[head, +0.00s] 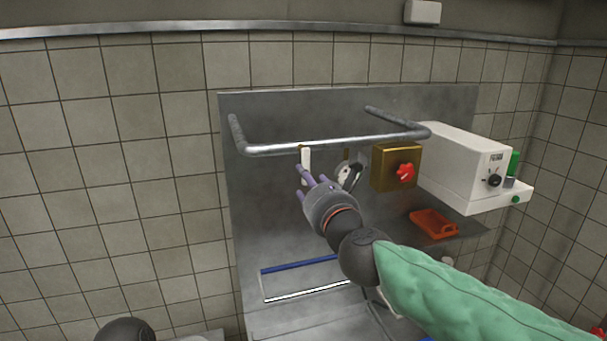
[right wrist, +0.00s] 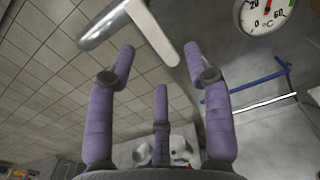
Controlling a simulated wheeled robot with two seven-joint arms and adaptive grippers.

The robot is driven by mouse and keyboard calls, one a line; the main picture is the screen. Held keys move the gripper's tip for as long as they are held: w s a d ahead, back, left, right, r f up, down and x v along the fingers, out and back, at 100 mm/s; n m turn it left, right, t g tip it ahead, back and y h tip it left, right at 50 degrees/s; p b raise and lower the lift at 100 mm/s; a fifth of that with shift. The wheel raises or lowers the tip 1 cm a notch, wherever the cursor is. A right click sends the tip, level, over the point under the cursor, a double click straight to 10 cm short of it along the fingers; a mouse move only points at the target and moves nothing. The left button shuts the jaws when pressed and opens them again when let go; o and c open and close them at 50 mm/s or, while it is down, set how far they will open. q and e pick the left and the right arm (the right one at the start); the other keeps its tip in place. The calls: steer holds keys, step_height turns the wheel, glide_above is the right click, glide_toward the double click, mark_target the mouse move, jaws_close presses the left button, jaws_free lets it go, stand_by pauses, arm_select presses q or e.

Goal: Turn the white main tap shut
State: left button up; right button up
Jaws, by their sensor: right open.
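The white main tap (head: 306,160) shows in the head view as an upright white lever below the metal rail, on the steel back panel. In the right wrist view its pale lever (right wrist: 152,32) slants just beyond my fingertips. My right gripper (head: 311,181) reaches up from the lower right, its purple fingers just below the lever. In the right wrist view the fingers (right wrist: 158,60) are spread with nothing between them. Whether a fingertip touches the lever cannot be told. My left gripper is not in view.
A round temperature dial (right wrist: 262,10) sits right of the tap, with a black lever (head: 354,175) beside it. The metal rail (head: 330,145) juts out above.

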mark_target(305, 166)
steer(key=shift+p+x, duration=0.3)
steer(key=shift+x, duration=2.2)
jaws_close()
